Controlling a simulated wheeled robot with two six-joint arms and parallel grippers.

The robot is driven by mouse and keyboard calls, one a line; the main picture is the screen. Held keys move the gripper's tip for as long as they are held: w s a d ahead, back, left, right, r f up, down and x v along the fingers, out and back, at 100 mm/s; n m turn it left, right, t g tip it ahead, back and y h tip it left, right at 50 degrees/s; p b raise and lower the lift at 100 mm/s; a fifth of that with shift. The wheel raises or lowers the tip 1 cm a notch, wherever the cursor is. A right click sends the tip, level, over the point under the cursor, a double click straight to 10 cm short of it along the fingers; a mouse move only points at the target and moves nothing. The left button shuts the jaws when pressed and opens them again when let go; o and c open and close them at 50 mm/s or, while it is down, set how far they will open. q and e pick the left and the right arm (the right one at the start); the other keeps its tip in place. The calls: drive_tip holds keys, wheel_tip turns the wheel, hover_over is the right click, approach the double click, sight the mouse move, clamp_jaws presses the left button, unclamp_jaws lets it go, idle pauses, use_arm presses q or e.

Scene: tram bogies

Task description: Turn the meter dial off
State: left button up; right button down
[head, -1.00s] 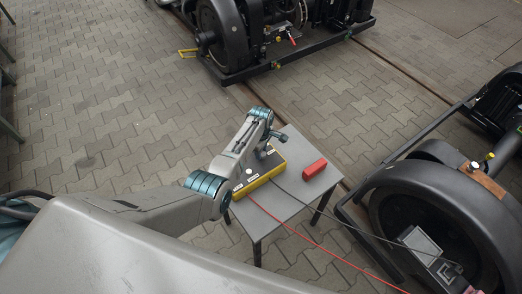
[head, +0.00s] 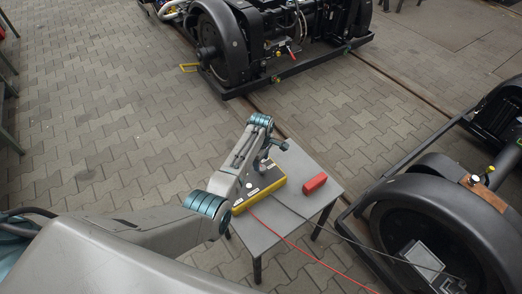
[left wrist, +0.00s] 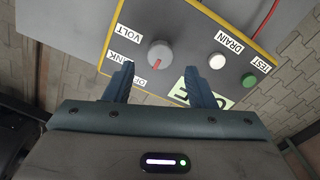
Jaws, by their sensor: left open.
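The meter is a yellow-edged box with a dark top (head: 266,184), lying on a small grey table (head: 325,168). In the left wrist view its grey panel (left wrist: 188,45) carries a round grey dial (left wrist: 160,52) with a red pointer mark directed down and slightly left. Labels VOLT, LINK and a partly hidden one starting OF stand left of the dial. My left gripper (left wrist: 159,70) is open, its fingertips just below the dial on either side; I cannot tell whether they touch the panel. In the head view my left wrist bends down over the meter. My right gripper is not in view.
A white button (left wrist: 217,61) and a green button (left wrist: 249,80) sit right of the dial. A red block (head: 315,183) lies on the table. Red and black cables run from the meter to the bogie at right (head: 440,205). Another bogie (head: 222,40) stands behind.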

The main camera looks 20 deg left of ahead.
sight(261, 167)
use_arm(q)
wheel_tip(261, 167, up, 7)
drive_tip(key=shift+r+b, duration=0.15)
drive_tip(key=shift+b, duration=0.15)
idle(0.4)
